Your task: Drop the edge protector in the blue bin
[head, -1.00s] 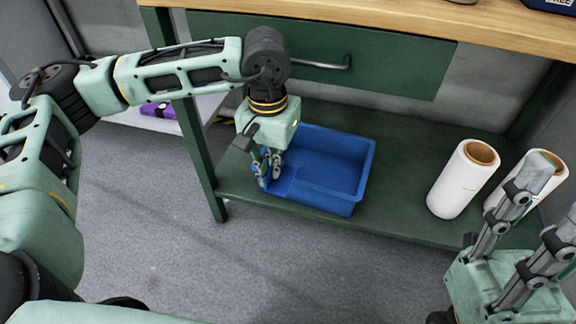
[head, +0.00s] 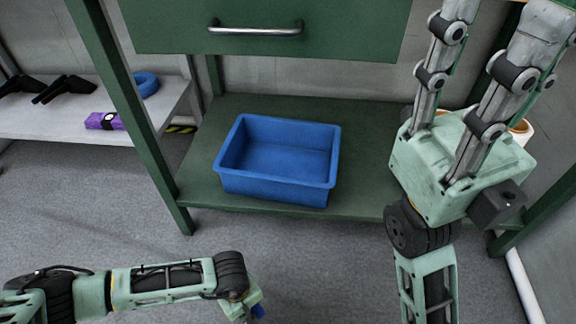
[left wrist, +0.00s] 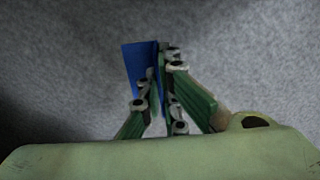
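The blue bin (head: 262,190) stands upright on the green lower shelf (head: 370,165) and looks empty. My left gripper (left wrist: 158,75) is shut on the edge protector (left wrist: 138,68), a blue angled piece, seen over grey floor in the left wrist view. In the head view the left gripper (head: 248,312) is low at the bottom edge, in front of and below the bin, with a bit of blue showing; its fingertips are cut off. My right gripper (head: 500,30) points up at the upper right, its fingers spread apart and empty, tips partly out of frame.
A green drawer with a metal handle (head: 256,30) hangs above the bin. White rolls (head: 520,130) are mostly hidden behind my right gripper. A green table leg (head: 128,115) stands left of the bin. A side shelf (head: 60,125) holds a purple item (head: 104,121) and a blue ring (head: 146,84).

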